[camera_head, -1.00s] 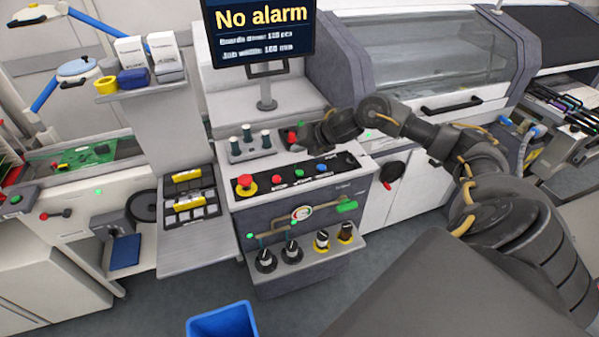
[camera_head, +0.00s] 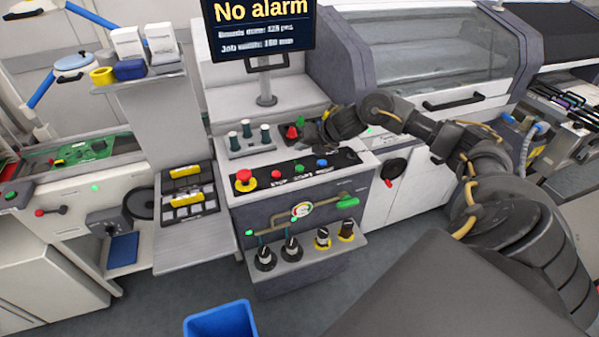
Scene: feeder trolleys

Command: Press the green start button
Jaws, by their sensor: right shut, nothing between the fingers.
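The green start button (camera_head: 299,169) is a small round green button on the black strip of the control panel (camera_head: 255,206). It sits between a red button (camera_head: 276,174) and a blue button (camera_head: 322,163). My right arm comes in from the right, and its dark gripper (camera_head: 314,134) is above the back of the panel, behind and apart from the green button. The gripper is shut and empty; its fingertips are small and hard to make out. My left gripper is not in view.
A red mushroom button (camera_head: 244,179) is at the strip's left end. Several dark pegs with pale tops (camera_head: 248,137) and a small red object (camera_head: 291,132) stand behind the strip. A monitor (camera_head: 262,35) reading "No alarm" rises behind. A shelf with knobs (camera_head: 291,250) juts out below.

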